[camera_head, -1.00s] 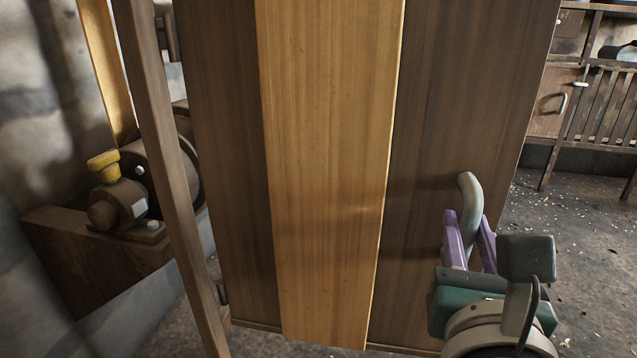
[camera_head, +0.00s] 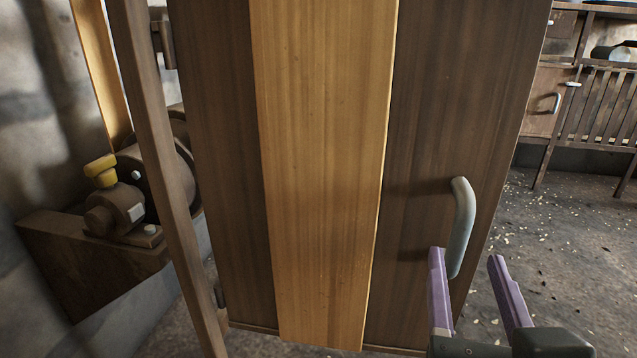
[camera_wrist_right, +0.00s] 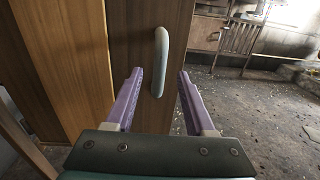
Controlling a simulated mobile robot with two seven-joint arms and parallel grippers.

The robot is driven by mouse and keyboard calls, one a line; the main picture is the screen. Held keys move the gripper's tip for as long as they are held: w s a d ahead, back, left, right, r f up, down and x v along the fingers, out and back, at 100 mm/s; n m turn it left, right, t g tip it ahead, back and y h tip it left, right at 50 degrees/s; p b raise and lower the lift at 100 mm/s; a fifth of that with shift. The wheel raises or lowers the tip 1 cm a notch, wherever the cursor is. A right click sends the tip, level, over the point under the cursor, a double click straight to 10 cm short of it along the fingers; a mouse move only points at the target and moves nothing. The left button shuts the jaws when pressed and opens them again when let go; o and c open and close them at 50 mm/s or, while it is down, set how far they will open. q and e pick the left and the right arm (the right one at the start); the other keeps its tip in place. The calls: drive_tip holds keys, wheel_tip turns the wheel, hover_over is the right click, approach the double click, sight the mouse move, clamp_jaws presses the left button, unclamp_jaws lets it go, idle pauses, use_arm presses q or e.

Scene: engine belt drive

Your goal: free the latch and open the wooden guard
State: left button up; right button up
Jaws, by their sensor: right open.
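The wooden guard (camera_head: 325,180) is a tall panel of dark boards with a lighter board down its middle. It fills the centre of the head view and stands beside a brown post (camera_head: 160,170) on its left. A grey curved handle (camera_head: 461,228) is on its right part; it also shows in the wrist view (camera_wrist_right: 160,60). My right gripper (camera_head: 467,255) is open, with purple fingers apart and nothing held. In the wrist view its fingers (camera_wrist_right: 160,72) point toward the handle, one to each side in the picture. I cannot make out a latch. My left gripper is not in view.
A motor-like machine with a yellow knob (camera_head: 101,170) sits on a wooden block (camera_head: 75,245) at the left, behind the post. A wooden cabinet (camera_head: 545,95) stands at the back right. The concrete floor (camera_head: 560,240) right of the guard is mostly clear, with small scattered chips.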

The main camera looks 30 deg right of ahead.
drive_tip(key=v, duration=0.4)
drive_tip(key=shift+a, duration=0.1)
idle(0.3)
